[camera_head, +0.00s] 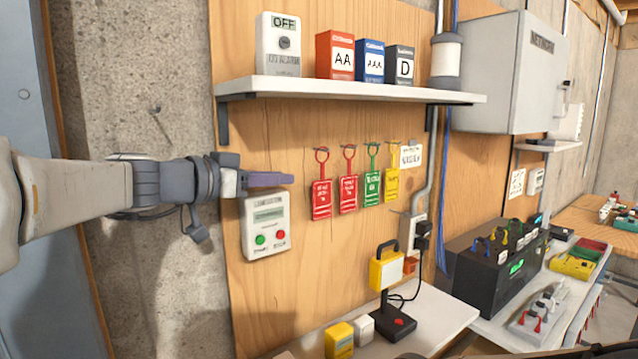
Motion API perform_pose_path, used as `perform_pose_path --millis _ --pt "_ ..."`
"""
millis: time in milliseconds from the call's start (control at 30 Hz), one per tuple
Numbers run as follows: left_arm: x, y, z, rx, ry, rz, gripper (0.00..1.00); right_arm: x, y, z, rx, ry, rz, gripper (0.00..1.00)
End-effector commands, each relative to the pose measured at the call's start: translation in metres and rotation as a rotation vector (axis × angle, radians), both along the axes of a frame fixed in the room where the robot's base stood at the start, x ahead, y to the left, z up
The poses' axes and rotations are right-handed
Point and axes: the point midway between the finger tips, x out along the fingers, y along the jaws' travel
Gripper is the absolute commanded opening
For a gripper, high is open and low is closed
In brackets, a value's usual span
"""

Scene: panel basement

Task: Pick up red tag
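Two red tags hang from hooks on the wooden panel under the shelf: the left red tag (321,199) and the right red tag (348,193). Each has a loop at the top and pale lettering. My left gripper (284,179) reaches in from the left. Its fingertips point right and end a little left of the left red tag, apart from it in the picture. The fingers overlap edge-on, so their opening does not show. No held thing is visible. My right gripper is not in view.
A green tag (372,189) and a yellow tag (392,185) hang right of the red ones. A button box (265,240) is just below my gripper. The shelf (350,91) juts out above. A yellow lamp (386,270) stands below on the bench (450,318).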

Motion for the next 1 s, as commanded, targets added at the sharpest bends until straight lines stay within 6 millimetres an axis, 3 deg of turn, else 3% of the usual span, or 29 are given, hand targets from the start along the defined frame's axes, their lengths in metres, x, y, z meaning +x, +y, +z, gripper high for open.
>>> perform_pose_path --millis 200,433,700,1000 --pt "0.024 -0.017 -0.005 0.0 0.01 0.006 0.21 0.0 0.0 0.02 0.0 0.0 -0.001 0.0" --pt "0.035 -0.025 -0.006 -0.001 0.01 0.012 0.21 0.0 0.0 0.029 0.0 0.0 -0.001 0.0" --pt "0.057 -0.051 -0.006 0.0 0.013 0.008 0.21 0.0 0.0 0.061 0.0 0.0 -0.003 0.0" --pt "0.068 -0.061 -0.012 0.001 0.009 0.01 0.21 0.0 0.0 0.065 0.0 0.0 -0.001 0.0"
